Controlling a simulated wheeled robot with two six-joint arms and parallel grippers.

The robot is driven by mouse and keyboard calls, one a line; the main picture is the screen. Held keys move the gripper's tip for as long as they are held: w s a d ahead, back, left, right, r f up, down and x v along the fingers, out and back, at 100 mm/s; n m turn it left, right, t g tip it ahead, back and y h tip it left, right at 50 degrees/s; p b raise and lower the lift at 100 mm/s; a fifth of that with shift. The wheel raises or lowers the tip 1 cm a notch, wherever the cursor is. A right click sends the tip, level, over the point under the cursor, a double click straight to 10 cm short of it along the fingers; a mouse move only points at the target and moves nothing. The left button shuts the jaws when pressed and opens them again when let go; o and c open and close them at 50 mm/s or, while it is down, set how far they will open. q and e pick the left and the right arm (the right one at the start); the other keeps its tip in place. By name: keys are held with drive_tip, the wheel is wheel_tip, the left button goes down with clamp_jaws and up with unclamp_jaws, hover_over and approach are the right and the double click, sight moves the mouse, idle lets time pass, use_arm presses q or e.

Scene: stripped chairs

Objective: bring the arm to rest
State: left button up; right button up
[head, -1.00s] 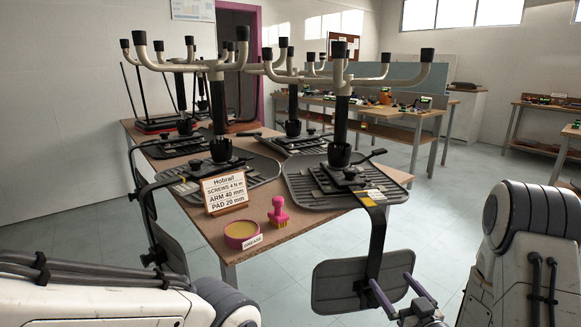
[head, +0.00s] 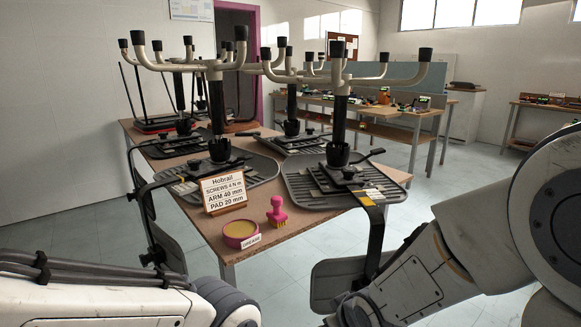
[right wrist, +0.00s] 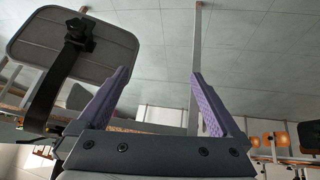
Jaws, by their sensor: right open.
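My right arm (head: 440,262) crosses the lower right of the head view, and its gripper is hidden there. In the right wrist view my right gripper (right wrist: 158,73) is open, its two purple fingers wide apart with nothing between them. The backrest (right wrist: 75,42) of the near right chair shows to the left of the fingers, apart from them. In the head view that backrest (head: 330,280) hangs below the table edge, partly covered by my right arm. My left arm (head: 110,295) enters at the lower left, and its gripper is out of view.
Several stripped chairs stand upside down on the table (head: 262,248), legs up. A label card (head: 223,192), a pink grease tub (head: 240,232) and a pink-handled brush (head: 277,210) sit at the near edge. Workbenches (head: 380,125) stand behind. Floor (head: 455,185) is clear right of the table.

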drive_tip(key=s+a+r+n+g, duration=0.1)
drive_tip(key=s+a+r+g, duration=0.15)
drive_tip(key=s, duration=0.75)
drive_tip(key=s+a+r+n+g, duration=0.15)
drive_tip(key=s+g, duration=0.25)
drive_tip(key=s, duration=0.7)
wheel_tip(320, 180, up, 26)
drive_tip(key=m+h+p, duration=0.1)
drive_tip(key=p, duration=2.4)
drive_tip(key=shift+d+f, duration=0.15)
drive_tip(key=shift+f, duration=0.05)
